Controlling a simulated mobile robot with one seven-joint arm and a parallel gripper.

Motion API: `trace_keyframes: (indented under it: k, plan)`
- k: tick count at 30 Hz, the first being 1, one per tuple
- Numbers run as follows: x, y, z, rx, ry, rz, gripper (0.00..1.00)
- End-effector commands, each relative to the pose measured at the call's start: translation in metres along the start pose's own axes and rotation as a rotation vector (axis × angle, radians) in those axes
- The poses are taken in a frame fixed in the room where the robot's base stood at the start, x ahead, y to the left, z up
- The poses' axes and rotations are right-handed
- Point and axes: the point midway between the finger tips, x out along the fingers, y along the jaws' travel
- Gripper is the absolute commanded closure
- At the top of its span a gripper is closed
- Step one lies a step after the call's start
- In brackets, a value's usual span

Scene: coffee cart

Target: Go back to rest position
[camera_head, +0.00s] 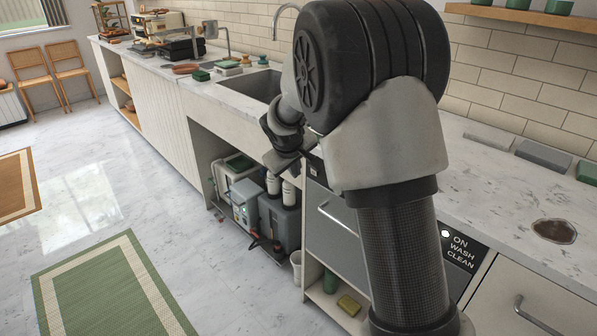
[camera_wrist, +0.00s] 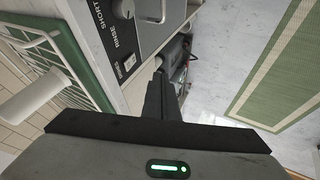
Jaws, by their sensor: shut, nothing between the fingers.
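My gripper (camera_wrist: 165,98) shows in the wrist view with its dark fingers together and nothing between them. It points past the edge of a metal control panel (camera_wrist: 140,30) marked "RINSE SHORT", which has a knob. Whether it touches the panel I cannot tell. In the head view my bent arm fills the middle and right of centre, in front of the counter. The far end of my arm is folded back beside the counter front near the sink, and the fingertips are hard to make out there.
A green tray with a white wire rack (camera_wrist: 62,50) is close left in the wrist view. The marble counter (camera_head: 480,170) runs along the wall, with a sink (camera_head: 250,86). Equipment (camera_head: 280,220) stands in the open bay below. The floor by the green rug (camera_head: 110,290) is clear.

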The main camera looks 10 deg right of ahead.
Motion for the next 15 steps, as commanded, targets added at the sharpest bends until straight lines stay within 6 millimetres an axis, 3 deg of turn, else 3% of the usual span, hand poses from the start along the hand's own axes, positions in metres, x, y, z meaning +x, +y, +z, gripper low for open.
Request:
trace_keyframes:
  k: [5, 8, 11, 15]
  plan:
    - [-0.017, -0.002, 0.002, 0.004, 0.000, 0.000, 1.00]
    - [-0.038, 0.005, 0.009, 0.036, -0.002, -0.001, 1.00]
    - [-0.079, 0.017, 0.027, 0.104, -0.008, -0.008, 1.00]
    - [-0.152, 0.023, 0.072, 0.224, -0.024, -0.035, 1.00]
